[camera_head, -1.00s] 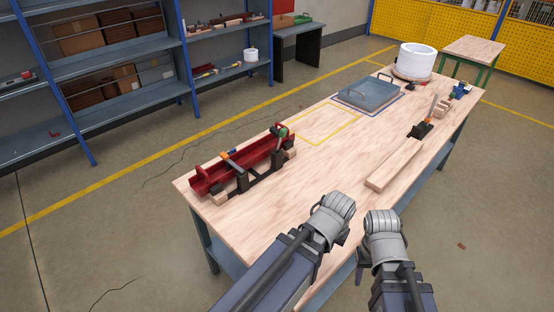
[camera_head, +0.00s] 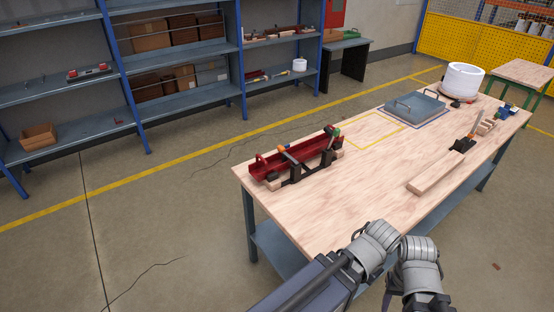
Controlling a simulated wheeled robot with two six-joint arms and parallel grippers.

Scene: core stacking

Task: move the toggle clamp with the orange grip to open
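A long red trough-shaped fixture (camera_head: 263,168) lies on the near left part of the wooden workbench (camera_head: 345,190). Dark clamp arms cross it. A small orange grip (camera_head: 283,149) shows at its left clamp, with a bit of blue beside it. A green grip (camera_head: 336,132) shows at its right end. The clamps are too small here to tell whether each is open or shut. My two grey arms come in at the bottom, to the right of the fixture and well short of it. Neither gripper's fingers show.
A grey plate with handles (camera_head: 415,108), a white ring (camera_head: 462,80), a wooden bar (camera_head: 436,174) and a black block with an upright orange-brown handle (camera_head: 463,144) are on the bench. A yellow-outlined square (camera_head: 372,131) is empty. Shelving (camera_head: 180,96) stands behind; floor before it is clear.

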